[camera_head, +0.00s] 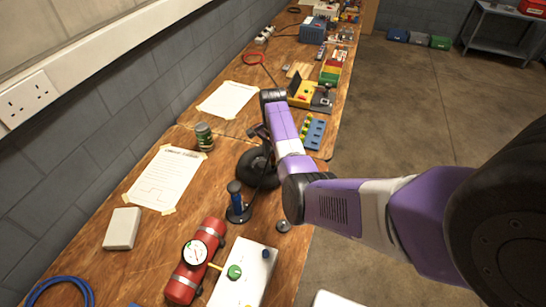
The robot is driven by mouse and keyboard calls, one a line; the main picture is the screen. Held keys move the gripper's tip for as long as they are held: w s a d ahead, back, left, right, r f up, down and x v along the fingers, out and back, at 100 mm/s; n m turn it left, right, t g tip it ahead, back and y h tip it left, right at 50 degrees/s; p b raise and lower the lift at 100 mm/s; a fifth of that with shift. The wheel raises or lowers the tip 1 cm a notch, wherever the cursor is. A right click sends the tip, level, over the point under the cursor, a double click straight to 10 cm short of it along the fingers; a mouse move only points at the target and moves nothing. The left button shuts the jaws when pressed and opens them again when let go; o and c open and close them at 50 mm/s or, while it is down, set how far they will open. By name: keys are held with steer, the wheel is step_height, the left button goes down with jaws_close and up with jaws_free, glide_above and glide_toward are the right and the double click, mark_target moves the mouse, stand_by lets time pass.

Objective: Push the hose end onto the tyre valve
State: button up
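The black tyre (252,168) stands on the wooden workbench near the middle of the view, partly covered by my purple arm. A blue hand pump (236,198) on a dark base stands just in front of it. A thin dark hose (255,192) appears to run from the pump towards the tyre. My gripper (259,133) is at the far end of the arm, just above and behind the tyre. It is dark, small and mostly hidden by the arm, so its fingers cannot be made out. The hose end and the tyre valve cannot be made out.
A red cylinder with a gauge (190,262) and a white box with a green knob (245,275) stand at the near end. A green can (204,137) and taped papers (165,180) lie along the wall side. A blue rack (313,132) and yellow fixture (302,93) are beyond.

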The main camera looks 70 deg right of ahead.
steer(key=shift+r+b, duration=0.4)
steer(key=shift+r, duration=3.5)
